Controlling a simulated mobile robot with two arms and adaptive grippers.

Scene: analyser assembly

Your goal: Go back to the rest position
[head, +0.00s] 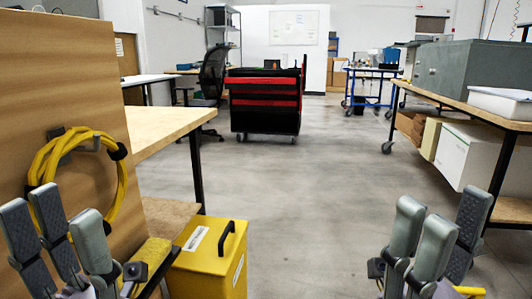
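My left gripper (68,222) shows at the lower left, with its grey fingers pointing up. Two fingers stand on the left and one on the right, with a gap between them, so it is open and I see nothing held in it. My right gripper (446,222) shows at the lower right, fingers also up and spread, open and empty. Both wrists are cut off by the bottom edge of the picture. The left gripper is in front of a wooden panel; the right one is in front of the grey floor and the right workbench.
A coiled yellow cable (42,165) hangs on the wooden panel (60,60) close behind my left gripper. A yellow box (208,262) stands beside it. A workbench (462,100) is at the right. A black and red cart (265,108) stands ahead. The floor between is clear.

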